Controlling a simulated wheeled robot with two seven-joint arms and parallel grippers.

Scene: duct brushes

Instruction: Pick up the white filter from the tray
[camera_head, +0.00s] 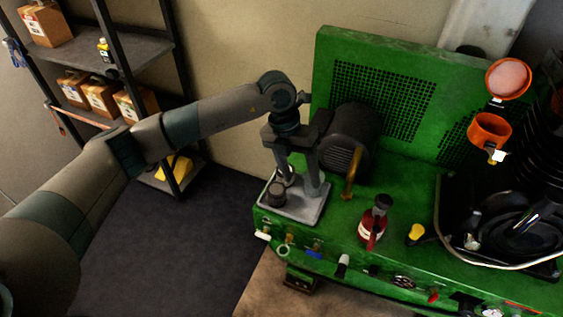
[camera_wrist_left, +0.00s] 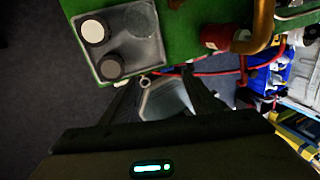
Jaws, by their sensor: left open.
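The grey tray (camera_head: 297,213) sits on the left front corner of the green machine. In the left wrist view the tray (camera_wrist_left: 155,53) holds a white round filter (camera_wrist_left: 93,31), a dark grey round one (camera_wrist_left: 111,67) and a dull grey disc (camera_wrist_left: 138,18). In the head view the dark filter (camera_head: 276,194) shows at the front left, and my fingers partly cover the others. My left gripper (camera_head: 300,172) points down over the tray, open, fingers apart. In the wrist view its fingertips (camera_wrist_left: 164,76) lie beyond the tray's edge, with no filter between them. My right gripper is not in view.
A black motor (camera_head: 350,140) stands close right of the gripper, before the green upright panel (camera_head: 385,80). A red bottle (camera_head: 374,222) and a yellow-tipped item (camera_head: 416,233) stand further right. Shelves (camera_head: 110,60) with boxes are at the left.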

